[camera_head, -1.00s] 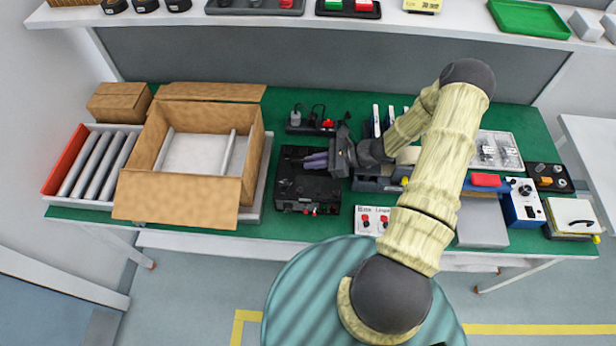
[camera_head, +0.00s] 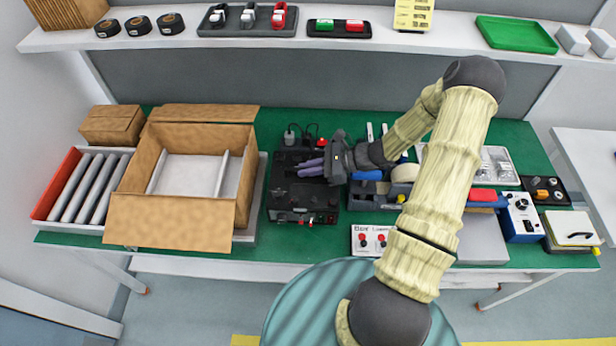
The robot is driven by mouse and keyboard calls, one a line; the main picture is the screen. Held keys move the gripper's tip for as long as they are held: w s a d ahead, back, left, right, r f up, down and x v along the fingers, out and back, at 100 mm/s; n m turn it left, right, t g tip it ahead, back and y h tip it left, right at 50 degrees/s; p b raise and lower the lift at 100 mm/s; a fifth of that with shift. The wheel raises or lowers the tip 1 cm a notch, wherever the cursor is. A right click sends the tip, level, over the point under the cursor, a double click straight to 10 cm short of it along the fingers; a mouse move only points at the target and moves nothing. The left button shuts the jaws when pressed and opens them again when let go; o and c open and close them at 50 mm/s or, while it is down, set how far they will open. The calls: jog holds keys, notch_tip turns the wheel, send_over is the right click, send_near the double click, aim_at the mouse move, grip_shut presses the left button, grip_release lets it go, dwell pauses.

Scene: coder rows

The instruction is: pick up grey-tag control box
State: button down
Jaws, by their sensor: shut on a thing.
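The box appears slightly raised above the table.
An open cardboard carton (camera_head: 172,221) stands left of the box. A shelf (camera_head: 380,30) runs along the back.

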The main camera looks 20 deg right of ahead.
jog(key=shift+a+r, duration=0.1)
jog(key=shift+r, duration=2.1)
